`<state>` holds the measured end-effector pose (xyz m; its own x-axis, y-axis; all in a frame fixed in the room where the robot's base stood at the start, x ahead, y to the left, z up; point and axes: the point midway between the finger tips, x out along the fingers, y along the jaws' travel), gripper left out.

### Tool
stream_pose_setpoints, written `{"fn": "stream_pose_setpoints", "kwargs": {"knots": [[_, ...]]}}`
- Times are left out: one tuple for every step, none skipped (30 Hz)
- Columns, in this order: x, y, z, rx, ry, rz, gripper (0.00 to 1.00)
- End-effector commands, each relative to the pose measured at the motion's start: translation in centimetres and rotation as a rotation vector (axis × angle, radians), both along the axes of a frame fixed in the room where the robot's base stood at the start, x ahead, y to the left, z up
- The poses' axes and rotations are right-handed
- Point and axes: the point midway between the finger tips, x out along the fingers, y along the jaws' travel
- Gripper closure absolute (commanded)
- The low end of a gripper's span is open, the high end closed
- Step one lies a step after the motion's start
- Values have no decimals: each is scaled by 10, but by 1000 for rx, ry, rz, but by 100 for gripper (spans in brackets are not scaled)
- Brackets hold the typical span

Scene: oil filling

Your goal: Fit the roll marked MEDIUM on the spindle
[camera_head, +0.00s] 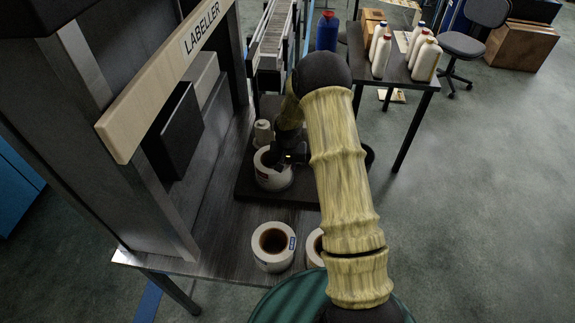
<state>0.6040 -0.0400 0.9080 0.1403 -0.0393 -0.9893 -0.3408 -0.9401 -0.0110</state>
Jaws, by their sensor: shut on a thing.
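A white roll (270,179) with a brown core and a small reddish mark is at the dark platform under the labeller; the mark is too small to read. My gripper (284,161) is shut on the roll's wall, at its far right side. I cannot tell whether the roll rests on the platform or is held just above it. No spindle can be made out for certain; the roll and my gripper may hide it. A second white roll (262,256) with a blue label stands at the table's front. A third roll (313,256) is partly hidden behind my arm.
The labeller (203,38) stands at the left, its frame close to the roll. A small pale cylinder (263,133) stands just behind the held roll on the dark platform (252,194). Bottles (427,60) stand on a table at the back right. The right floor is clear.

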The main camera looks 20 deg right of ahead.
Motion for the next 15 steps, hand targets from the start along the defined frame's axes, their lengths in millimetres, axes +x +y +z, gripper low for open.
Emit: {"fn": "stream_pose_setpoints", "kwargs": {"knots": [[1, 0, 1, 0, -3, 0, 75], [1, 0, 1, 0, -3, 0, 69], [1, 0, 1, 0, -3, 0, 61], [1, 0, 1, 0, -2, 1, 55], [1, 1, 1, 0, -2, 1, 53], [1, 1, 1, 0, -2, 1, 53], [1, 1, 1, 0, -2, 1, 53], [1, 1, 1, 0, -1, 2, 53], [1, 1, 1, 0, -1, 2, 53], [0, 1, 0, 0, -1, 2, 53], [0, 1, -1, 0, 2, 3, 53], [0, 1, -1, 0, 2, 3, 53], [0, 2, 0, 0, 1, 3, 53], [0, 2, 0, 0, 1, 3, 53], [0, 2, 2, 0, 0, 3, 53]]}}
